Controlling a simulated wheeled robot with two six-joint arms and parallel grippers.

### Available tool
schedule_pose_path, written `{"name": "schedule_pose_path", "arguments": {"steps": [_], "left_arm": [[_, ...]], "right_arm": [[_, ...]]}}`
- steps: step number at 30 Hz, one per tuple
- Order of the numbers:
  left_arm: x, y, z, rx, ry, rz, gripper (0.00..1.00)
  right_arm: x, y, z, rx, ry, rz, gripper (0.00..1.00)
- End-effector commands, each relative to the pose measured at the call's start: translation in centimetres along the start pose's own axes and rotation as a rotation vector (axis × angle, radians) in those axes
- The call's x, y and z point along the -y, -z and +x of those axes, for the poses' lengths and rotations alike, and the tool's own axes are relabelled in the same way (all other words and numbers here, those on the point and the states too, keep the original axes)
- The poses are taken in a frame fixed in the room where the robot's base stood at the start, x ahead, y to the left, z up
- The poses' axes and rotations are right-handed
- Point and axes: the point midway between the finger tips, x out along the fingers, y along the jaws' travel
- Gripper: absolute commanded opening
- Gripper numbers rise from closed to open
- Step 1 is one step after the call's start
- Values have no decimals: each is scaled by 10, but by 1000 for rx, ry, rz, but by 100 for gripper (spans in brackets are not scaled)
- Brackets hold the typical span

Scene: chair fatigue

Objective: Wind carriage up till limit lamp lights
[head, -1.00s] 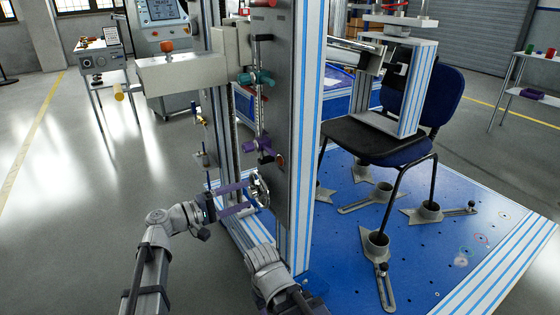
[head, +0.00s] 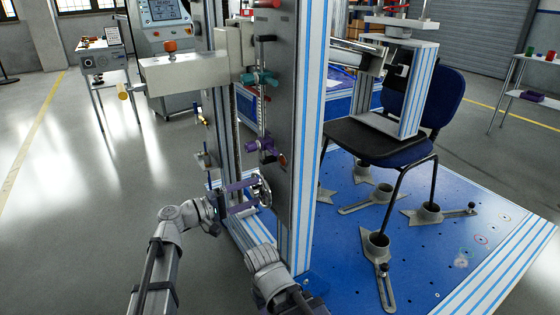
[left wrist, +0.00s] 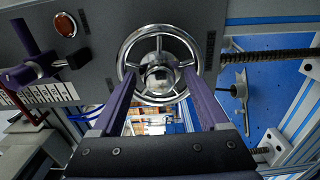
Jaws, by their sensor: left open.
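The chrome handwheel (left wrist: 158,72) shows face-on in the left wrist view, on a grey panel; in the head view it is edge-on (head: 264,190). My left gripper (head: 246,196) is open before the wheel. Its purple fingers (left wrist: 160,84) lie toward the two sides of the rim; I cannot tell whether they touch it. I cannot clearly pick out the carriage. My right arm is at the bottom centre, its gripper not visible.
A purple lever clamp (left wrist: 32,68) and a scale strip (left wrist: 42,95) sit left of the wheel. A teal clamp (head: 260,77) is higher on the panel. A blue chair (head: 385,135) stands on the blue bed (head: 340,270) at right. Open floor lies at left.

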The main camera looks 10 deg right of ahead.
Motion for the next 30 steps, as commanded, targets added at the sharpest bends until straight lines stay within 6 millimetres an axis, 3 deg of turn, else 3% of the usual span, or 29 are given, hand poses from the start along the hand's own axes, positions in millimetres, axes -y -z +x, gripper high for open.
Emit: {"name": "schedule_pose_path", "arguments": {"steps": [1, 2, 15, 24, 30], "left_arm": [[-4, 8, 10, -2, -12, -5, 78], [-4, 8, 8, -2, -12, -5, 78], [-2, 2, -41, -2, -9, -3, 78], [-2, 1, -43, -1, -7, -18, 78], [-1, 0, -43, 0, -7, -217, 78]], "right_arm": [[0, 0, -1, 0, 0, 0, 50], [0, 0, -1, 0, 0, 0, 50], [0, 0, -1, 0, 0, 0, 50], [0, 0, 0, 0, 0, 0, 50], [0, 0, 0, 0, 0, 0, 50]]}}
